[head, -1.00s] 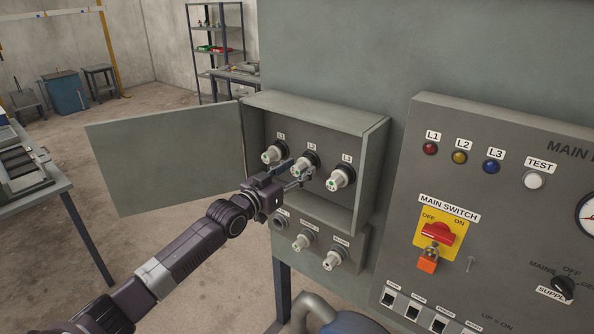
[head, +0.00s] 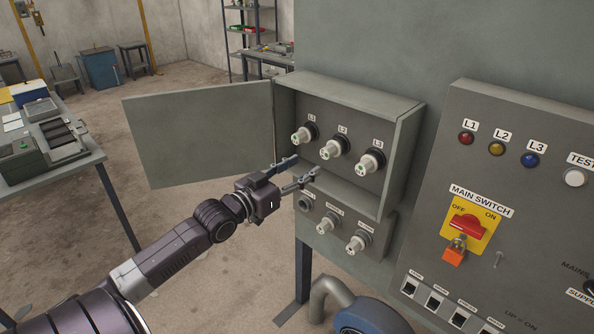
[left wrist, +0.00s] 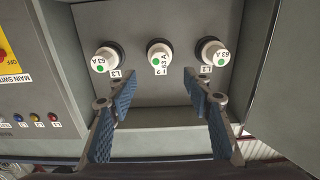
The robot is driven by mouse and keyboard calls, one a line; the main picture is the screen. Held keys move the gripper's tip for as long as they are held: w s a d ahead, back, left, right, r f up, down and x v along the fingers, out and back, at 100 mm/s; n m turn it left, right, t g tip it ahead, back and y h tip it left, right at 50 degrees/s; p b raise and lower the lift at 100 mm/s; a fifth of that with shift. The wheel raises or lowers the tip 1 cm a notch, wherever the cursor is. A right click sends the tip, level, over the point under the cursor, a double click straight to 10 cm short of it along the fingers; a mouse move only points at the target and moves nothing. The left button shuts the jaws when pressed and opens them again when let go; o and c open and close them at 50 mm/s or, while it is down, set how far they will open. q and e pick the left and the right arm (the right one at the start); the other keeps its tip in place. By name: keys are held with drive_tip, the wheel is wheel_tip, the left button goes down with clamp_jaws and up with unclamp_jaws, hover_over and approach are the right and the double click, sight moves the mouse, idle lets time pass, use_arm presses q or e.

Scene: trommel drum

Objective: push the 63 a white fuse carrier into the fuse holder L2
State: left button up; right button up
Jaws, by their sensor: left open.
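A white fuse carrier (head: 332,151) with a green dot sits in the dark fuse holder L2 (head: 343,139), the middle of three in the open grey box. In the left wrist view, upside down, this carrier (left wrist: 159,59) is in the middle, its 63 A label partly readable; its holder's dark ring (left wrist: 158,43) shows around it. How deep it sits, I cannot tell exactly. My left gripper (head: 306,164) is open and empty, apart from the carrier, below and in front of it. Its blue-padded fingers (left wrist: 160,96) stand apart with nothing between them. My right gripper is not in view.
Similar carriers sit in L1 (head: 301,136) and L3 (head: 368,163), close on either side. Below are carriers in lower holders (head: 327,224). The box door (head: 200,133) stands open at left; the switch panel (head: 450,180) is at right.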

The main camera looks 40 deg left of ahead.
use_arm(q)
drive_tip(key=shift+s, duration=0.7)
